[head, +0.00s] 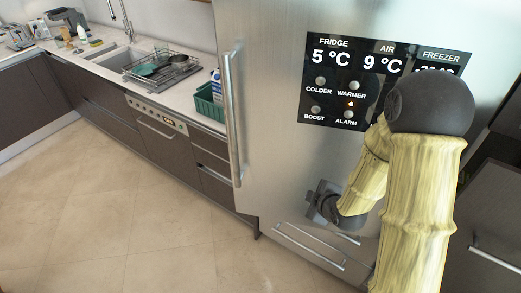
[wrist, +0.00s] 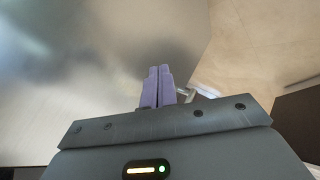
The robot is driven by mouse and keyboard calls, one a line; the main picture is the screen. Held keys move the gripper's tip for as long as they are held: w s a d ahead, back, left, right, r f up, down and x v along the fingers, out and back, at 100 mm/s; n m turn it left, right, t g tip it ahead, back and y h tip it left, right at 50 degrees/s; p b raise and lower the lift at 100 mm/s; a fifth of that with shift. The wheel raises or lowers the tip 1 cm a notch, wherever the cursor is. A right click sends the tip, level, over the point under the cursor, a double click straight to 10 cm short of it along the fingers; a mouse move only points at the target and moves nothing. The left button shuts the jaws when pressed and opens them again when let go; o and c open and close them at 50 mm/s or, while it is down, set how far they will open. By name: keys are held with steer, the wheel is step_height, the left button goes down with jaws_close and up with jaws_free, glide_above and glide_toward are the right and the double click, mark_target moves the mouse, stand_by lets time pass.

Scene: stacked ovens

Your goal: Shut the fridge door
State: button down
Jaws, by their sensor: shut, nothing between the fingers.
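The fridge door (head: 270,110) is a brushed steel panel with a long vertical handle (head: 232,120) along its left edge and a black display reading 5 °C and 9 °C. It looks shut or nearly shut; I cannot tell whether it sits flush. My gripper (head: 318,203) is low in front of the door's face, right of the handle, partly hidden by my arm. In the wrist view its purple fingers (wrist: 157,88) are together and empty, close to the steel door surface (wrist: 90,60). Contact with the door is unclear.
Below the door is a steel drawer with a bar handle (head: 308,250). A counter (head: 105,60) with a sink, a dish rack (head: 165,68) and a green crate (head: 209,103) runs along the left. Dark cabinets stand at the right. The tiled floor (head: 130,190) at left is clear.

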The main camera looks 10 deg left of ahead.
steer(key=s+a+r+n+t+y+p, duration=0.3)
steer(key=a+n+y, duration=0.4)
steer(key=a+n, duration=0.3)
steer(key=r+t+p, duration=0.1)
steer(key=r+p, duration=0.1)
steer(key=shift+a+t+y+p, duration=0.15)
steer(key=shift+t+y+p, duration=0.15)
steer(key=shift+y, duration=0.1)
steer(key=shift+w+a+f+b, duration=0.1)
steer(key=shift+w+f+b, duration=0.15)
steer(key=shift+b, duration=0.5)
steer(key=w+b, duration=0.1)
steer(key=b, duration=0.2)
steer(key=shift+a, duration=0.3)
steer(key=a+b, duration=0.1)
steer(key=b, duration=0.5)
steer(key=shift+w+b, duration=0.25)
steer(key=shift+b, duration=0.15)
